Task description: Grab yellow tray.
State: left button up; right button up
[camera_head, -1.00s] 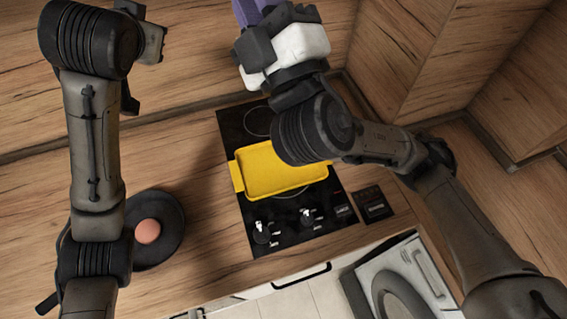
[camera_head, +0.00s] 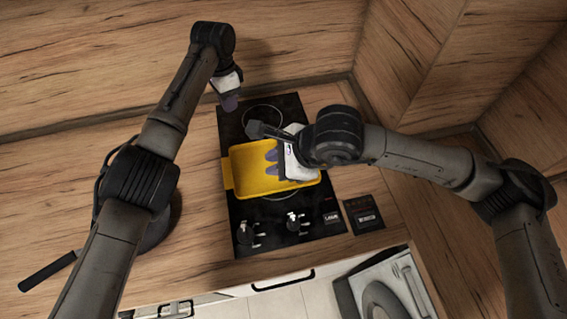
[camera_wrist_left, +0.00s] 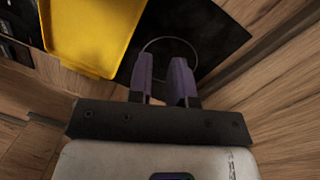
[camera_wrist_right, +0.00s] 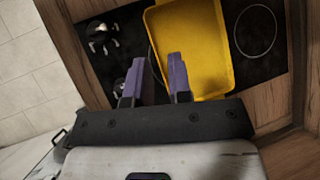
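The yellow tray (camera_head: 250,182) lies on the black cooktop, with a handle tab at its left end. It also shows in the left wrist view (camera_wrist_left: 95,30) and the right wrist view (camera_wrist_right: 192,45). My left gripper (camera_head: 229,103) is above the back left corner of the cooktop, behind the tray. Its purple fingers (camera_wrist_left: 165,75) are apart and empty, beside the tray. My right gripper (camera_head: 271,162) is over the tray in the head view and hides part of its right side. Its fingers (camera_wrist_right: 156,78) are apart with nothing between them. I cannot tell whether they touch the tray.
The black cooktop (camera_head: 240,215) has two knobs (camera_head: 294,220) at its front. A dark pan (camera_head: 160,228) with a long handle (camera_head: 48,271) is at the left, partly behind my left arm. Wooden walls stand behind and to the right. A white appliance (camera_head: 385,290) is below the counter.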

aim_at(237, 145)
pick_arm(q)
jog(key=m, duration=0.2)
jog(key=s+m+g, duration=0.1)
jog(key=m, duration=0.1)
jog(key=shift+s+r, duration=0.1)
pick_arm(e)
jog(key=d+f+h, duration=0.3)
jog(key=d+h, duration=0.4)
jog(key=d, duration=0.2)
jog(key=shift+n, duration=0.4)
jog(key=shift+w+f, duration=0.1)
jog(key=shift+f, duration=0.05)
